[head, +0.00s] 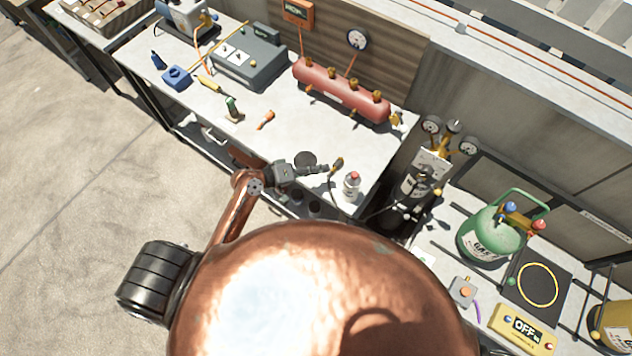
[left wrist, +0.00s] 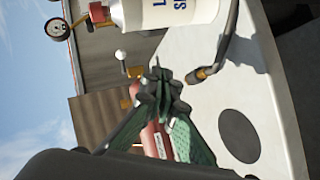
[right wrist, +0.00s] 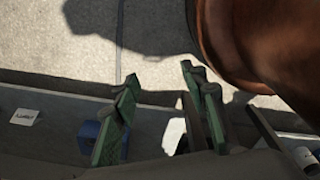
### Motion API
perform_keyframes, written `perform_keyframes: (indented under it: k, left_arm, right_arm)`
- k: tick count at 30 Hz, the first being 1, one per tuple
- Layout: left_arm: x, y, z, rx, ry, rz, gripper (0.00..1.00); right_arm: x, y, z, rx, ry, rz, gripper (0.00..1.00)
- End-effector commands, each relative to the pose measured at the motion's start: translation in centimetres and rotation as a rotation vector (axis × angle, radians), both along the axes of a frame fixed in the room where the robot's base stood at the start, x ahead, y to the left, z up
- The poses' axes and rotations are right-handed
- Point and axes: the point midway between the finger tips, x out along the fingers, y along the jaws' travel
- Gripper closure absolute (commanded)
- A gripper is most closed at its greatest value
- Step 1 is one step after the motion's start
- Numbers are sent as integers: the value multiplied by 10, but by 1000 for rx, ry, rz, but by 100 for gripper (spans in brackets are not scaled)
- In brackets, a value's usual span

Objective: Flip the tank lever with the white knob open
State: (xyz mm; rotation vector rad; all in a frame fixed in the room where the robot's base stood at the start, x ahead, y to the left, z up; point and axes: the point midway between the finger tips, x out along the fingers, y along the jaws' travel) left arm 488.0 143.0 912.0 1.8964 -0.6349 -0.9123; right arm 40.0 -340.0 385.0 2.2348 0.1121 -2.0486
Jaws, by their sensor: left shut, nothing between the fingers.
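The red tank (head: 340,90) lies along the back of the bench, with brass valves on top. A brass fitting (head: 397,120) sits at its right end; its lever is too small to read in the head view. In the left wrist view, a white knob (left wrist: 120,55) on a thin stem shows beyond my fingers, by brass parts of the red tank (left wrist: 152,141). My left gripper (head: 322,168) is shut and empty over the bench, well short of the tank; its fingertips (left wrist: 160,85) hide part of it. My right gripper (right wrist: 162,105) is open and empty, seen only in the right wrist view.
A white bottle with a red cap (head: 352,186) and a hose end (head: 337,163) stand close to my left gripper. A gauge stand (head: 432,160) is right of the bench. A green gas cylinder (head: 490,232) stands farther right.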

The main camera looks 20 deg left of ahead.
Motion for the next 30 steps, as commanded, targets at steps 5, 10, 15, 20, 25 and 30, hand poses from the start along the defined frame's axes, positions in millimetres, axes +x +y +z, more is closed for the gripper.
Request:
perform_keyframes:
  k: [5, 10, 15, 20, 25, 30]
  left_arm:
    - [-8, 0, -8, 55, -2, -17, 100]
    - [-10, 0, -10, 75, -2, -26, 100]
    - [-10, -1, -11, 77, -2, -29, 100]
    - [-11, -1, -12, 82, -2, -28, 100]
    - [-26, 14, -36, 184, 14, -28, 100]
    - [-53, 49, -90, 383, 65, -22, 100]
  right_arm:
    - [1, 0, 0, 0, -1, 0, 60]
    - [0, 0, 0, 0, -1, 0, 60]
    - [0, 0, 0, 0, 0, 0, 60]
    - [0, 0, 0, 0, 0, 0, 66]
    - [0, 0, 0, 0, 0, 0, 77]
    - [0, 0, -2, 0, 0, 0, 89]
